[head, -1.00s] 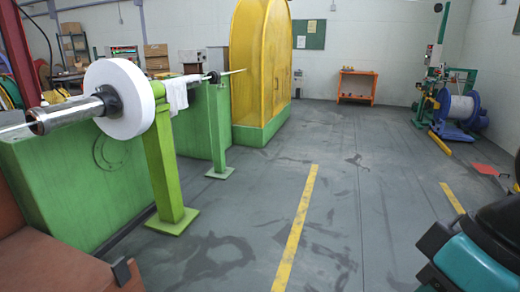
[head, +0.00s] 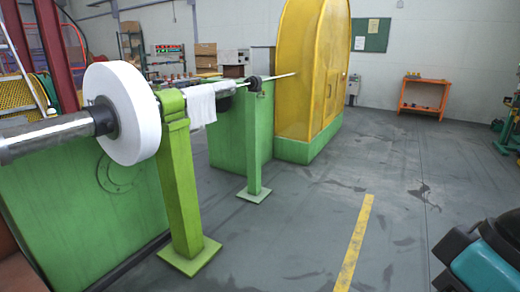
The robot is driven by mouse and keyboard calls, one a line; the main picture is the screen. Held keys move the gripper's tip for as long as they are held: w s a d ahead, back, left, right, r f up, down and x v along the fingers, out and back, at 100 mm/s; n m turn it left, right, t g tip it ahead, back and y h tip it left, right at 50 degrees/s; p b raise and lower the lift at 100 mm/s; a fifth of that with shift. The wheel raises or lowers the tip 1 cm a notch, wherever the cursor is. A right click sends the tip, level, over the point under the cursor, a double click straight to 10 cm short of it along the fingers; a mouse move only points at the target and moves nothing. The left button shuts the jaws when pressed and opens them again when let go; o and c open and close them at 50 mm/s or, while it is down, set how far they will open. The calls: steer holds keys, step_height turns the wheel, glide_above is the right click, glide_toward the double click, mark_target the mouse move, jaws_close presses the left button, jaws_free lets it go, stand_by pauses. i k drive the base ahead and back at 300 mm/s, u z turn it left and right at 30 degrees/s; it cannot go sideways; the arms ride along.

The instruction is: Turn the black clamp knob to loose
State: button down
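The green machine (head: 80,215) stands at the left, with a silver shaft (head: 45,137) carrying a large white disc (head: 133,112) with a dark hub (head: 103,118). Farther along the line, a small black part (head: 254,84) sits on top of a thin green post (head: 254,150). I cannot tell whether this is the black clamp knob or how it is set. A teal and black part of my arm shows at the lower right, well away from the machine. My gripper is not in view.
A green post (head: 182,185) with a wide foot stands in front of the machine. A white cloth (head: 202,107) hangs beside it. A tall yellow guard (head: 308,75) and an orange bench (head: 424,96) stand behind. The grey floor around the yellow line (head: 355,243) is clear.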

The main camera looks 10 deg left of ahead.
mark_target(157, 82)
steer(key=u, duration=0.55)
steer(key=i, duration=1.1)
steer(key=u, duration=0.25)
steer(key=i, duration=1.8)
steer(key=u, duration=0.1)
